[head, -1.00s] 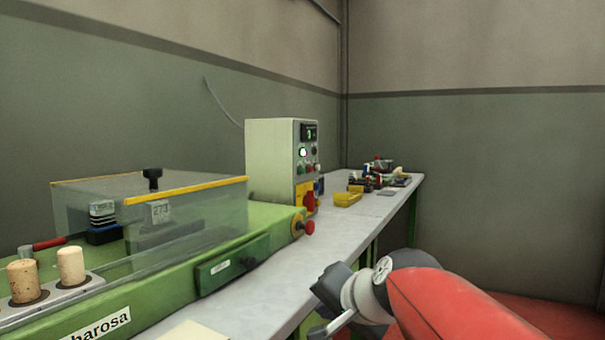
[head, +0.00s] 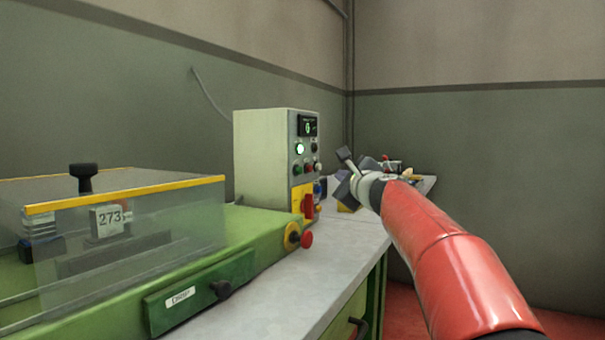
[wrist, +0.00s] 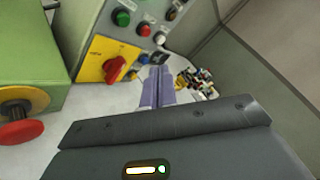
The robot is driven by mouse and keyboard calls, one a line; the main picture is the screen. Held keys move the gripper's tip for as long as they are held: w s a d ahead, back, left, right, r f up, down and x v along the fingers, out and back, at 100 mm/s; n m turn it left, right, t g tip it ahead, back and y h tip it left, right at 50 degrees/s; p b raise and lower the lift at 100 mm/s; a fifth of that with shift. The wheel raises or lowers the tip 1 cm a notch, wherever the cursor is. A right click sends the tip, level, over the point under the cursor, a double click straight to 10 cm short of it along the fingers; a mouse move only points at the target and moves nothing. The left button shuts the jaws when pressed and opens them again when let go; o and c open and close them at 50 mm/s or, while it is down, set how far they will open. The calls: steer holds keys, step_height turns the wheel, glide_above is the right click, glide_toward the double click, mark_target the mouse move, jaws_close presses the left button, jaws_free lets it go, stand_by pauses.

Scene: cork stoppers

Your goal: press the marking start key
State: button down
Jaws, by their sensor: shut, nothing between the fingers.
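The pale control box (head: 265,155) stands on the bench and has a front panel of keys. A green key (wrist: 123,18), a red key (wrist: 144,29) and a white key (wrist: 159,38) sit in a row in the wrist view; the green key also shows in the head view (head: 297,169). The labels are too small to read, so I cannot tell which is the marking start key. My gripper (wrist: 158,72) is shut and empty. Its fingers point towards the bench in front of the panel, apart from the keys. In the head view my gripper (head: 344,157) is right of the box.
A red rotary switch on a yellow plate (wrist: 99,68) is below the keys. A red mushroom button (head: 306,240) sticks out from the green machine (head: 250,225) with its clear cover. Small clutter (wrist: 196,80) lies on the bench behind. The grey bench top (head: 345,245) is clear in front.

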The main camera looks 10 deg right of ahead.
mark_target(300, 171)
steer(key=shift+w+d+r+m, duration=0.2)
steer(key=shift+w+d+m, duration=0.25)
steer(key=shift+w, duration=0.2)
steer(key=w+a+p, duration=0.3)
steer(key=w+a, duration=0.2)
steer(key=a, duration=0.2)
steer(key=shift+w, duration=0.1)
stand_by(2.0)
steer(key=shift+w+a, duration=0.2)
steer(key=shift+a, duration=0.2)
